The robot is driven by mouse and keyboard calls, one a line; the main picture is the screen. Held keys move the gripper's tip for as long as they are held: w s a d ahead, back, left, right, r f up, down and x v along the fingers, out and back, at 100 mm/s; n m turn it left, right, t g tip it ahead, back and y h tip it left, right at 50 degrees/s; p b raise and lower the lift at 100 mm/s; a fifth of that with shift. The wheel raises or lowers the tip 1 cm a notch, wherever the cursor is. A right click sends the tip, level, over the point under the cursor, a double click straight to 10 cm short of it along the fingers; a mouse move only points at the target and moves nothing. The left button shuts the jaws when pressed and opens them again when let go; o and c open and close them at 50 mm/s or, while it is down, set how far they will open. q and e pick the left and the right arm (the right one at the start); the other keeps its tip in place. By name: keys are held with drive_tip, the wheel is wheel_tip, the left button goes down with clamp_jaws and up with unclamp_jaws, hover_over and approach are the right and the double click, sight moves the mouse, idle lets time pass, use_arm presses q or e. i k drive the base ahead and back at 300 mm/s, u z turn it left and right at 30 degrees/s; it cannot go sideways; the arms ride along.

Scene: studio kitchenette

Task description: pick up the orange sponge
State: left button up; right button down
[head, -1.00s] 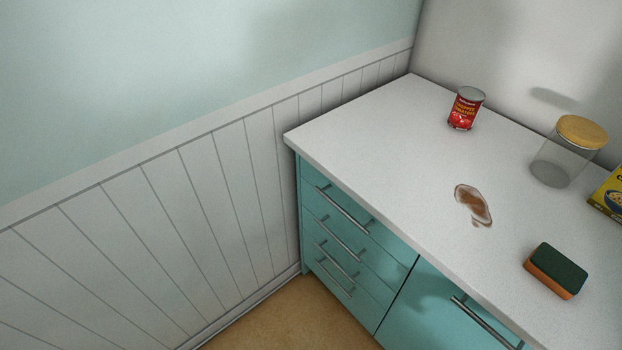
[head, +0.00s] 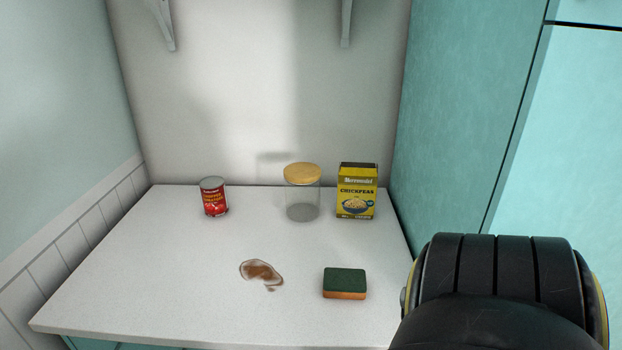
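The orange sponge (head: 345,295) lies flat on the white counter near its front edge, right of centre in the head view. Its top is a dark green scouring layer and its orange side faces me. Nothing touches it. Neither gripper shows in the head view. A dark link of my arm (head: 497,300) fills the lower right corner, to the right of the sponge and apart from it in the picture.
A brown spill (head: 260,272) lies left of the sponge on the counter (head: 150,270). Behind stand a red can (head: 213,197), a glass jar (head: 302,204) with a wooden lid and a yellow chickpeas box (head: 357,192). A tall teal cabinet (head: 450,120) bounds the right side.

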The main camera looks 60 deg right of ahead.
sight(338, 282)
drive_tip(key=z, duration=2.2)
